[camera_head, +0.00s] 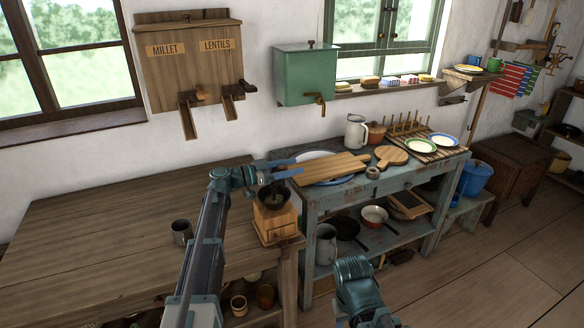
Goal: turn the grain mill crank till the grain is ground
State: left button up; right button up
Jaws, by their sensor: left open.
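The grain mill (274,219) is a light wooden box with a dark round hopper on top. It stands at the right end of the brown wooden table. My left gripper (287,168) is open just above the hopper, its fingers pointing right. I see nothing held between the fingers. The mill's crank cannot be made out; the gripper and wrist cover part of the mill's top. Whether there is grain in the hopper is too small and dark to tell. Part of my right arm shows at the bottom centre, but its fingers are not seen.
A grey metal mug (181,232) stands on the brown table (100,225), which is otherwise mostly clear. The blue-grey worktable (318,208) to the right holds boards, a jug (356,132) and plates. A millet and lentils dispenser (190,62) and a green tank (304,75) hang on the wall.

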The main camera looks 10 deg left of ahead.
pick_arm(q)
jog(key=v, duration=1.3)
jog(key=shift+s+a, duration=0.15)
jog(key=shift+c, duration=0.2)
